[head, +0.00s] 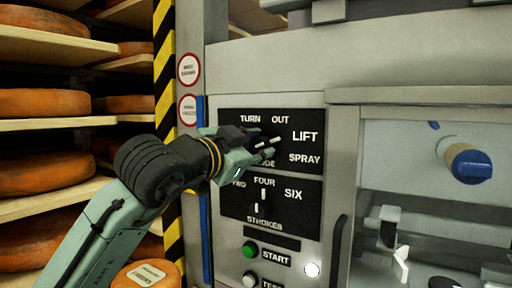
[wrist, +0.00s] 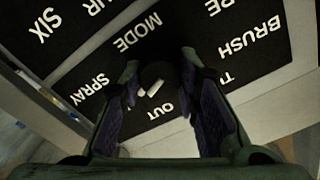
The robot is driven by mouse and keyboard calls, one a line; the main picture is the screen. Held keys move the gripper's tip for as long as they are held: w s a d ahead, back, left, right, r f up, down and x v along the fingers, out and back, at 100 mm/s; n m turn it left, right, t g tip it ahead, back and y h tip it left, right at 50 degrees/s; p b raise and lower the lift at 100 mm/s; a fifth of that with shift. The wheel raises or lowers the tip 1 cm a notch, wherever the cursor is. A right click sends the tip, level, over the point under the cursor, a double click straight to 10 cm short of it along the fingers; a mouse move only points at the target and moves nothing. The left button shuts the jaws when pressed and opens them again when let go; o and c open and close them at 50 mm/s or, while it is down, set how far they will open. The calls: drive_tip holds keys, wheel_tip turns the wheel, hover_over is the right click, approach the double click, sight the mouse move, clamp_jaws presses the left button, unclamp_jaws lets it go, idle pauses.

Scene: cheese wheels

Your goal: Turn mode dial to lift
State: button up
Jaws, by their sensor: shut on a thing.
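The mode dial is on the upper black panel (head: 228,116), among the labels TURN, OUT, LIFT and SPRAY. In the head view my gripper (head: 268,149) reaches in from the left and hides most of the dial. In the wrist view the dark round dial (wrist: 160,76) sits between the two fingers of my gripper (wrist: 160,68), which are shut on it. A short white mark slants across the dial; which label it points at I cannot tell. The LIFT label (head: 305,137) is clear in the head view but hidden by the left finger in the wrist view.
Below is a strokes panel (head: 288,217) with another dial, then a green START button (head: 250,249) and a white lit button (head: 312,269). A blue knob (head: 470,165) is on the right. Shelves of orange cheese wheels (head: 45,103) and a striped post (head: 164,70) are left.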

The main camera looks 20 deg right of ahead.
drive_tip(key=o, duration=1.2)
drive_tip(key=shift+c, duration=0.2)
drive_tip(key=v, duration=1.2)
